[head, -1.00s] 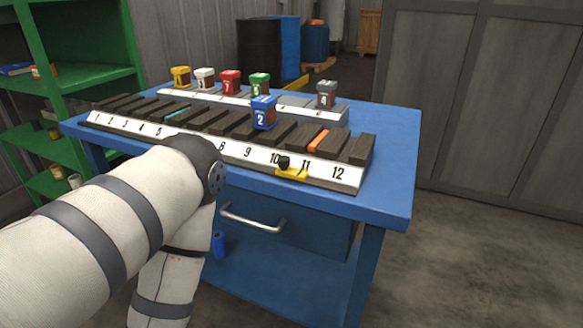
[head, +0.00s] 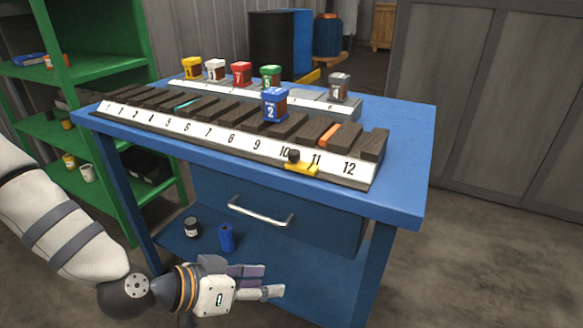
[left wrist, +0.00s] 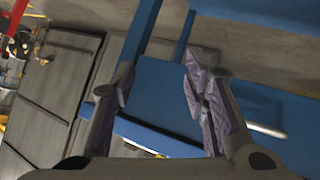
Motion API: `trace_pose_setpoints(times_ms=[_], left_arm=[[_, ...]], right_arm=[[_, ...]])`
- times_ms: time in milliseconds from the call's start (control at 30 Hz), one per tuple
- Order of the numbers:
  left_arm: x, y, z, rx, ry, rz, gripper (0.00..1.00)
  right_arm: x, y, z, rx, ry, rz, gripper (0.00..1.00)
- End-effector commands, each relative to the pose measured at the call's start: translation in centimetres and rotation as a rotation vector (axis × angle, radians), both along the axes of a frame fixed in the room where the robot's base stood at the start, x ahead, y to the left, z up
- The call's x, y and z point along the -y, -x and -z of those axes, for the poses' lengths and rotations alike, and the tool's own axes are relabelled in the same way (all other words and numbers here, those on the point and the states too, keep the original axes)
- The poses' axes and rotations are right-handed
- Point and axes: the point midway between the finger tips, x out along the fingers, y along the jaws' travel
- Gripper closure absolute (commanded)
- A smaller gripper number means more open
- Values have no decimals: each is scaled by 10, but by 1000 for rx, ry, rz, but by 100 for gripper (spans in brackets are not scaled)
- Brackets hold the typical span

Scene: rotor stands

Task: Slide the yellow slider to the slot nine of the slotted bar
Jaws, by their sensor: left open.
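The yellow slider (head: 301,168) with a black knob (head: 293,156) sits on the front edge of the slotted bar (head: 259,146), just below and between the labels 10 and 11. Slot nine is the place behind label 9 (head: 257,145), to the slider's left. My left gripper (head: 272,279) is low in front of the blue table, below the drawer and well away from the slider. Its fingers are apart with nothing between them, and both fingers show in the left wrist view (left wrist: 160,100). My right gripper is not in view.
A blue bin labelled 2 (head: 275,106) stands on the bar. Several coloured bins stand on a grey rack (head: 310,106) behind. The drawer handle (head: 260,212) juts out above my left gripper. A green shelf (head: 100,70) stands left.

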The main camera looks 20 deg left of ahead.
Motion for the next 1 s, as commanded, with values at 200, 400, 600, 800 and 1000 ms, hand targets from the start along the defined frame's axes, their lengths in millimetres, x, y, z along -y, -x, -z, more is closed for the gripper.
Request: trace_pose_setpoints(times_ms=[200, 400, 600, 800, 1000], left_arm=[[-49, -68, -127, 596, -34, -91, 59], [-60, -80, -149, 715, -73, -116, 59], [-42, -124, -138, 702, -75, -110, 59], [-27, -167, -146, 710, -71, -115, 59], [-22, -186, -152, 714, -69, -120, 59]], right_arm=[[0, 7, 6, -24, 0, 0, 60], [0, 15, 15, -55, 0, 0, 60], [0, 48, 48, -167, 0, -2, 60], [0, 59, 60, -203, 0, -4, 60], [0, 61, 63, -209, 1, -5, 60]])
